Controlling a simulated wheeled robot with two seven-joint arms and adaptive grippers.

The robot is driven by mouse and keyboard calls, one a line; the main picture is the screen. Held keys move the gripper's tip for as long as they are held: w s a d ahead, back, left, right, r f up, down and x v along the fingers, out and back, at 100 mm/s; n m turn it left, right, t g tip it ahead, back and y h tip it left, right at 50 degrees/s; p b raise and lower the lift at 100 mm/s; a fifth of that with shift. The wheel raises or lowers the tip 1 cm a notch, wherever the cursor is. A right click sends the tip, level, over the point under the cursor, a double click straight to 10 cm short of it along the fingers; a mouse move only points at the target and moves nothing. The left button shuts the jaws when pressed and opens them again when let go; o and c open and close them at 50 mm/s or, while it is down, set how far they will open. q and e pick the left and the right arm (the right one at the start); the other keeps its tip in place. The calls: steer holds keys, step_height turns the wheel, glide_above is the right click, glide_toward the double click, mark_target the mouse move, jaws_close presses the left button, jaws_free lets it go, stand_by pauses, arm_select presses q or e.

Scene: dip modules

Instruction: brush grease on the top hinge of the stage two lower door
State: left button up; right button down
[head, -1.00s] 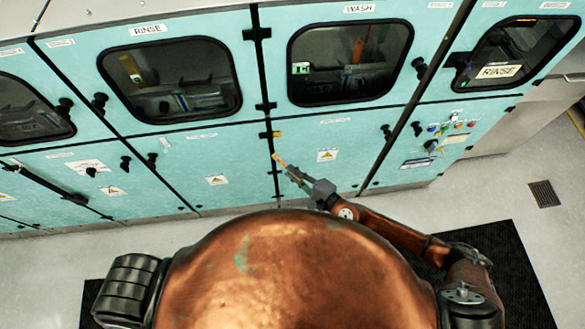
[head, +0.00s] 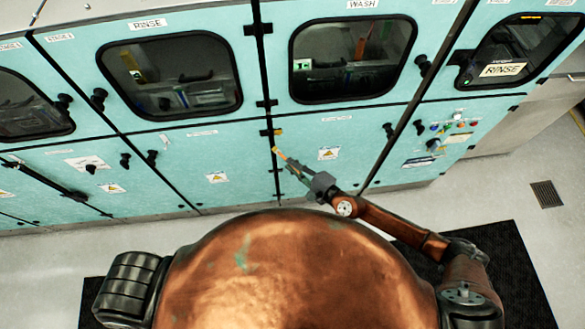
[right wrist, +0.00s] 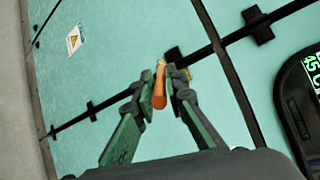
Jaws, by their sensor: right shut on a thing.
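My right gripper (head: 294,167) is shut on an orange-handled brush (head: 280,153), which points up and left toward the door seam. In the right wrist view the orange handle (right wrist: 159,94) sits between the fingers. The lower door (head: 330,170) under the WASH window is closed. Its top hinge (head: 268,133), black with a yellow part, is on its left seam, just above the brush tip. The hinge also shows in the right wrist view (right wrist: 173,55), close beside the tip and partly hidden. I cannot tell whether they touch. My left gripper is not in view.
The WASH window (head: 350,60) is above the lower door. More hinges run along the same black seam. Black knobs (head: 389,130) stick out from the doors. A control panel (head: 447,128) is at the right. Grey floor lies in front of the cabinets.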

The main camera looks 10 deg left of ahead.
steer(key=w, duration=0.1)
steer(key=w+a+b, duration=0.1)
steer(key=w, duration=0.1)
steer(key=w+f+b, duration=0.1)
steer(key=shift+w+a, duration=0.2)
steer(key=shift+w, duration=0.1)
steer(key=shift+w+a+b, duration=0.25)
steer(key=shift+w+b, duration=0.35)
steer(key=shift+w, duration=0.35)
stand_by(0.7)
stand_by(1.5)
